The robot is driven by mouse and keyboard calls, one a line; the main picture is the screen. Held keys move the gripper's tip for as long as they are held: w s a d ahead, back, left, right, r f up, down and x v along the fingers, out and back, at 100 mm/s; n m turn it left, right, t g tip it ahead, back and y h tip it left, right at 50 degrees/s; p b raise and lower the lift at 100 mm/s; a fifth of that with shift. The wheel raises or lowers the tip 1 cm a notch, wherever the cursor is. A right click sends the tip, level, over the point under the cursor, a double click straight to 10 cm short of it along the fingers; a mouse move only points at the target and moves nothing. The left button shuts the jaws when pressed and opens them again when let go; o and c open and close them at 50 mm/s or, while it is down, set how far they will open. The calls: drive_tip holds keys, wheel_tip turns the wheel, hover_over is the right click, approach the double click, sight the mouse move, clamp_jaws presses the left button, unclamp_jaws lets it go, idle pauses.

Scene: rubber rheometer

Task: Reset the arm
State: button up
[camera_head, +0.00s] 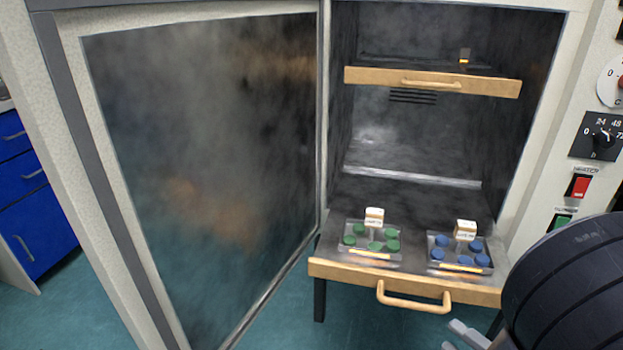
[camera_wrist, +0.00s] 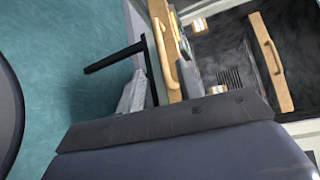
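My gripper (camera_head: 452,336) shows only in part at the bottom right of the head view, in front of the pulled-out lower drawer (camera_head: 330,270) and below its right end. Two grey fingertips show apart, with nothing visible between them. The rest is cut off by the frame or hidden by my dark arm. In the wrist view, a grey finger part (camera_wrist: 131,97) shows beside the drawer's front. The drawer handle (camera_head: 415,303) is apart from the fingertips in the head view.
The cabinet door (camera_head: 200,180) stands open at left. On the lower drawer sit a tray of green pieces (camera_head: 352,253) and a tray of blue pieces (camera_head: 462,268), each with a white label. An upper drawer (camera_head: 430,82) is inside. Switches (camera_head: 580,186) line the right panel.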

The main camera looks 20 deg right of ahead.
sight(414, 308)
drive_tip(key=shift+b+x, duration=1.25)
drive_tip(key=shift+x, duration=4.15)
drive_tip(key=shift+r, duration=0.1)
